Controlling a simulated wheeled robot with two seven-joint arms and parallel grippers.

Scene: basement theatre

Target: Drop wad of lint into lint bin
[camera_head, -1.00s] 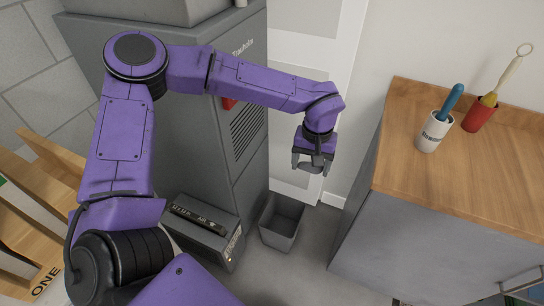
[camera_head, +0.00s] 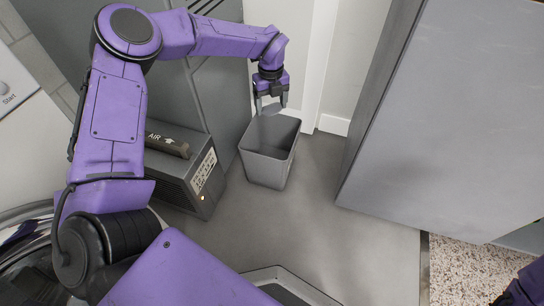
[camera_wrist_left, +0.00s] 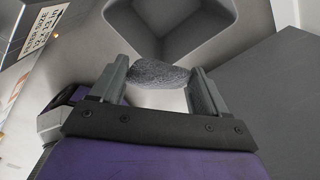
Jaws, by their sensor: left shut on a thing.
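The wad of lint (camera_wrist_left: 158,75) is a rough grey lump between the fingers in the left wrist view. My left gripper (camera_head: 270,108) is shut on it, with a finger on each side. The lint bin (camera_head: 266,168) is an open, square grey bin on the floor. My gripper hangs over the far rim of the bin in the head view. In the left wrist view the bin's opening (camera_wrist_left: 185,22) lies beyond the lint. The height of the gripper above the rim is hard to tell. My right gripper is not in view.
A grey boxy unit (camera_head: 182,175) with a vent and label stands left of the bin. A tall grey cabinet (camera_head: 222,75) is behind it. A large grey cabinet (camera_head: 440,130) stands at the right. The floor (camera_head: 300,225) in front of the bin is clear.

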